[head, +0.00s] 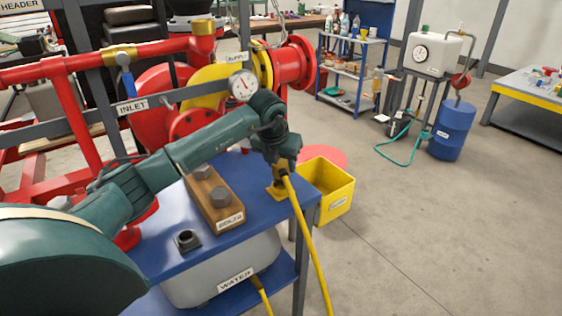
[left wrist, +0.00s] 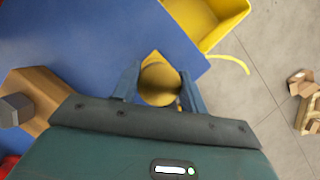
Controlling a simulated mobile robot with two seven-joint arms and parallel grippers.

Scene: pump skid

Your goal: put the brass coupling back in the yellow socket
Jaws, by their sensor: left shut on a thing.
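My left gripper (head: 282,158) is shut on the brass coupling (head: 281,169), pointing down over the right end of the blue table. The coupling's round top shows between the two fingers in the left wrist view (left wrist: 160,84). A yellow hose (head: 303,225) runs from the coupling down over the table's edge. The yellow socket (head: 275,191) is on the tabletop just below the coupling; a corner of it shows past the coupling in the left wrist view (left wrist: 154,57). The coupling hides the socket's opening, so I cannot tell whether it is inside. My right gripper is not in view.
A wooden block with grey bolts (head: 214,198) stands left of the socket on the blue table (head: 165,262). A dark square fitting (head: 187,240) sits nearer. A yellow bin (head: 334,190) is beyond the right edge. Red pipework (head: 130,52) and a gauge (head: 243,86) stand behind my arm.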

